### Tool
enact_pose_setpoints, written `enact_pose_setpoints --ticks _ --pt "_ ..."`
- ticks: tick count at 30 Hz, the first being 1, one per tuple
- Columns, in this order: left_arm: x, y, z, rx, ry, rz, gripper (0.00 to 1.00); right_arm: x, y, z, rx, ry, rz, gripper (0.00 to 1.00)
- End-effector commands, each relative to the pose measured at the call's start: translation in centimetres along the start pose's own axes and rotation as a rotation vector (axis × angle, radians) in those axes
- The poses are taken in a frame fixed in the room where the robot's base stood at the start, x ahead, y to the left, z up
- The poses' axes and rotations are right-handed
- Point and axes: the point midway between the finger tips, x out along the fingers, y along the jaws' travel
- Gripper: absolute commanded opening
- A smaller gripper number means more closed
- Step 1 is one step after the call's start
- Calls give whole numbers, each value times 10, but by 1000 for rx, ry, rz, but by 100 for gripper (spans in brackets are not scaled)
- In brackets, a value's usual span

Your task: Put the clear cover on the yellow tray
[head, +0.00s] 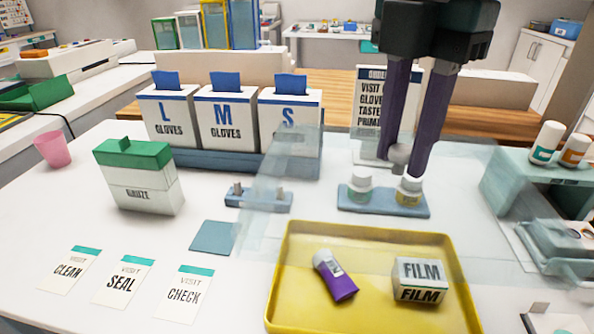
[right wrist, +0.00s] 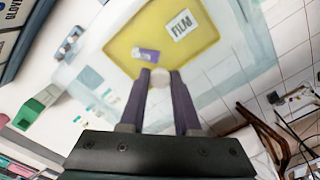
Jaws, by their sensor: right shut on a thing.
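The clear cover (head: 272,190) is a see-through lid with a round pale knob. My right gripper (head: 400,162) comes down from the top of the head view, its two purple fingers shut on the knob. The cover is held up, overlapping the back of the yellow tray (head: 276,285) in the picture. The tray lies on the white table, holding a purple-and-white tube (head: 336,278) and a FILM box (head: 418,280). In the right wrist view the knob (right wrist: 160,77) is between the fingers, with the tray (right wrist: 120,47) beyond. The left gripper is out of view.
Behind the tray, a blue holder (head: 345,205) with two small bottles shows through the cover. Glove boxes (head: 227,115), a gauze box (head: 140,185) and visit cards (head: 124,280) are at left. A teal-grey stand (head: 500,185) is at right.

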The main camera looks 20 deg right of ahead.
Motion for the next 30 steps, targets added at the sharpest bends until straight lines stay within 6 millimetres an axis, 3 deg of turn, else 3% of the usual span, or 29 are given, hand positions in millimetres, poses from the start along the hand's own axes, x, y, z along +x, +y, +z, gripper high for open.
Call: enact_pose_setpoints --ticks 1,3,9,16,23,30 --pt "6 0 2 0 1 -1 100 19 -1 0 2 0 -6 0" --pt "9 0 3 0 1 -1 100 40 -1 0 1 0 -5 0" --pt "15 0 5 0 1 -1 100 82 0 0 0 0 -1 0" --pt "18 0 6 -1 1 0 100 99 0 0 1 0 1 0" --pt "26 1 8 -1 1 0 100 133 0 0 1 -1 0 0" --pt "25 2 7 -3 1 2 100 134 0 0 0 -1 2 0"
